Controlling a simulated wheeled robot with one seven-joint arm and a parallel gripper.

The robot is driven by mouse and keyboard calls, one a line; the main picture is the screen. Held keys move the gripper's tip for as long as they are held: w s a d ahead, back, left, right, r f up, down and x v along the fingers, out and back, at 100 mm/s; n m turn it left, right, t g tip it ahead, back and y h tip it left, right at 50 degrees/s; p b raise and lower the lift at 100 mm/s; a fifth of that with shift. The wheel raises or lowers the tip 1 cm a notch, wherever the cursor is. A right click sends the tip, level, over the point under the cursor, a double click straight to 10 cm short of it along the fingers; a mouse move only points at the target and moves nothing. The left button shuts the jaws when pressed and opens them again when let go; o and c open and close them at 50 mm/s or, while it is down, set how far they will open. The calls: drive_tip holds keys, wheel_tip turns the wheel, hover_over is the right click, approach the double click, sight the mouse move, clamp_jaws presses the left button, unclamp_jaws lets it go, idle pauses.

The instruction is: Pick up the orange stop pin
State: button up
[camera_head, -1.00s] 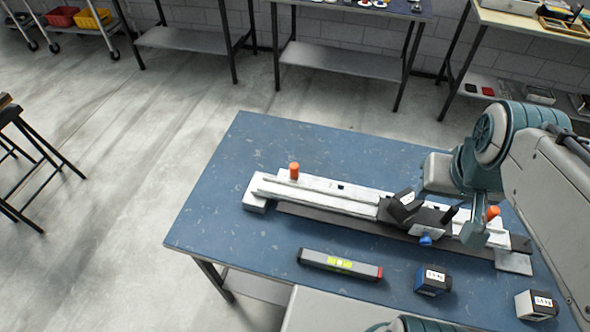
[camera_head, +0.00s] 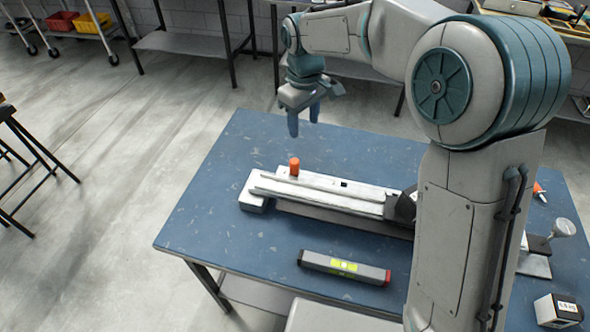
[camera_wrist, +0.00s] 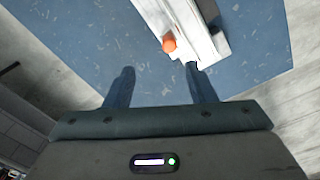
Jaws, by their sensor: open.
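An orange stop pin (camera_head: 294,167) stands upright at the left end of the white rail fixture (camera_head: 325,196) on the blue table. In the wrist view the orange pin (camera_wrist: 169,43) shows at the rail's edge (camera_wrist: 204,38), just beyond my fingertips. My gripper (camera_head: 303,122) is open and empty, pointing down above the table behind the pin, apart from it. In the wrist view my two fingers (camera_wrist: 159,68) are spread with blue table between them.
A spirit level (camera_head: 344,267) lies in front of the rail. A labelled weight block (camera_head: 557,311) sits at the table's front right. The black clamp (camera_head: 405,207) on the rail is mostly hidden by my arm. The table's left part is clear.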

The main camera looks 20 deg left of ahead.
sight(294, 161)
drive_tip(key=shift+n, duration=0.3)
drive_tip(key=f, duration=0.3)
drive_tip(key=a+f, duration=0.1)
drive_tip(key=f, duration=0.5)
drive_tip(key=shift+w+a+f, duration=0.1)
drive_tip(key=shift+a+f, duration=0.3)
drive_tip(key=shift+s+a+f+p, duration=0.15)
drive_tip(key=shift+f+p, duration=0.3)
drive_tip(key=shift+f, duration=0.9)
drive_tip(key=shift+s+a+f+p, duration=0.1)
drive_tip(key=shift+f+p, duration=0.35)
drive_tip(key=shift+f, duration=0.85)
clamp_jaws()
